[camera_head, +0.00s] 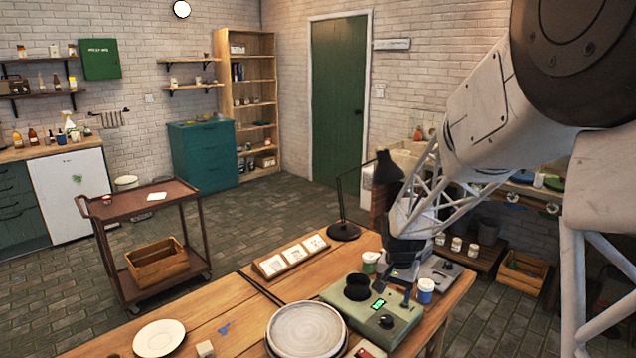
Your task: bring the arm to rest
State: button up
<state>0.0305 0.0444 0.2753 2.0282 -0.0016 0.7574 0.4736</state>
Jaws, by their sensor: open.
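My arm comes in from the upper right, and my gripper (397,287) points down over the right part of the wooden table (222,311). Its dark fingers are apart, and I see nothing held between them. They are just above or beside the green device with a lit display (347,312); I cannot tell whether they touch it. A white cup with a green band (370,262) stands behind the fingers, and a white and blue cup (426,290) stands to their right.
A pale round plate (306,330) lies at the table's front, with a smaller white plate (160,338) at left. A black lamp (343,231) and a wooden rack with white cards (291,257) stand behind. A brown cart (131,207) is apart at left.

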jog(key=s+a+r+n+t, duration=0.1)
jog(key=s+r, duration=0.5)
jog(key=s, duration=0.3)
jog(key=s+r+n, duration=0.2)
jog(key=s+r, duration=0.4)
jog(key=s, duration=0.3)
jog(key=s+r+n+t, duration=0.1)
jog(key=s+r+n, duration=0.1)
jog(key=s, duration=1.5)
jog(key=shift+s+a+r+n, duration=0.3)
jog(key=shift+s+r, duration=0.1)
jog(key=shift+r, duration=0.2)
dwell(0.9)
